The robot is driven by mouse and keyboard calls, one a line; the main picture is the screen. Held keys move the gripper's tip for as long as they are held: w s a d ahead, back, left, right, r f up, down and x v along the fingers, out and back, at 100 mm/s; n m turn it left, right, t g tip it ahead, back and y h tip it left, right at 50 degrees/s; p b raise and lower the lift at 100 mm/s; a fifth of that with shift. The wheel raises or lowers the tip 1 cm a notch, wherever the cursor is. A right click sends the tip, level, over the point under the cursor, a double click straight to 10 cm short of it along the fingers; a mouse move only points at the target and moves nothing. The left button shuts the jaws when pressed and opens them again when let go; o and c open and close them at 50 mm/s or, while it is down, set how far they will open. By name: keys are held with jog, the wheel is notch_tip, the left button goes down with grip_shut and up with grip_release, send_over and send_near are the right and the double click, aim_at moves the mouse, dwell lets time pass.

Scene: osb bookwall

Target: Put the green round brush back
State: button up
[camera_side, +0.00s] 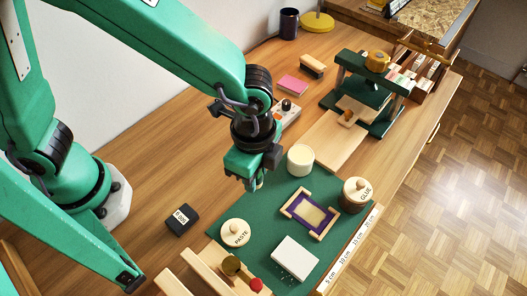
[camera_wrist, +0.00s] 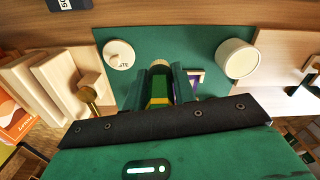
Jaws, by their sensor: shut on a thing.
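My gripper (camera_side: 250,183) hangs above the left-back part of the green mat (camera_side: 275,195). In the wrist view my gripper (camera_wrist: 158,88) is shut on a narrow green and yellow thing with a dark end (camera_wrist: 158,86), which I take to be the green round brush. The jaws hide most of it, and its bristles cannot be made out. In the side view the brush is hardly visible under the gripper. A cream round pot (camera_side: 300,159) stands on the mat just right of my gripper; it also shows in the wrist view (camera_wrist: 237,60).
The paste pot (camera_side: 235,233), glue pot (camera_side: 357,194), purple-framed piece (camera_side: 310,213) and white block (camera_side: 295,257) stand around the mat. A black block (camera_side: 182,219) lies left. A green press (camera_side: 370,90) and dark cup (camera_side: 289,23) stand farther back. Wooden boards (camera_side: 205,272) are in front.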

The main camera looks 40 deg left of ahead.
aim_at(256, 206)
jog(key=shift+s+d+f, duration=0.1)
jog(key=shift+s+d, duration=0.1)
jog(key=shift+s, duration=0.05)
jog(key=shift+f, duration=4)
jog(key=shift+f, duration=0.1)
jog(key=o, duration=1)
notch_tip(256, 206, up, 12)
jog(key=shift+r, duration=0.15)
jog(key=shift+a, duration=0.1)
